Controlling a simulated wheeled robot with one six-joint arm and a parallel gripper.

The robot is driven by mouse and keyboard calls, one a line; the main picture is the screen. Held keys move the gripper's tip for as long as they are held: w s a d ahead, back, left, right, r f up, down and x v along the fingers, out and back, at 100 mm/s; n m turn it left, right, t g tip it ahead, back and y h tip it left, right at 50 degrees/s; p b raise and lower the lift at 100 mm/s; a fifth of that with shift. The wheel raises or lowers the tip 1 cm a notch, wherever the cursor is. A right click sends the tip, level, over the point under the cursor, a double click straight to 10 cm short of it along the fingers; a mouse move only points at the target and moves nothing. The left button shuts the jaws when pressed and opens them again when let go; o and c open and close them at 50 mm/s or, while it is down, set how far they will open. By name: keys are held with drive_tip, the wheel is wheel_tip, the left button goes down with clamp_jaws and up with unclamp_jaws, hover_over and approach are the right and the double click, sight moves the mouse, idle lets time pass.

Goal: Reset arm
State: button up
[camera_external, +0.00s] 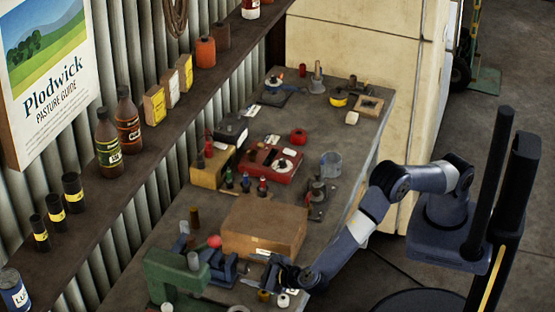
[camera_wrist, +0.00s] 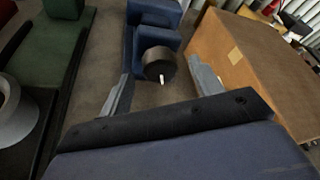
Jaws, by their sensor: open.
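My gripper (camera_external: 262,266) is low over the near end of the workbench (camera_external: 349,128), at the end of my outstretched arm. In the wrist view its two grey fingers (camera_wrist: 162,76) are spread apart and hold nothing. A dark round knob-like part (camera_wrist: 158,64) shows between and beyond the fingertips, in front of a blue vice-like tool (camera_wrist: 152,14). I cannot tell whether the fingers touch it. The blue tool also shows in the external view (camera_external: 222,268), just left of my gripper.
A brown wooden box (camera_external: 262,228) stands close beside my gripper, on the right in the wrist view (camera_wrist: 262,62). A green machine (camera_external: 172,272) stands on the other side. Red toolbox (camera_external: 268,162) and small tools crowd the bench farther back. A shelf (camera_external: 150,160) with bottles runs along the wall.

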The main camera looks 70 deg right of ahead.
drive_tip(key=shift+x, duration=1.05)
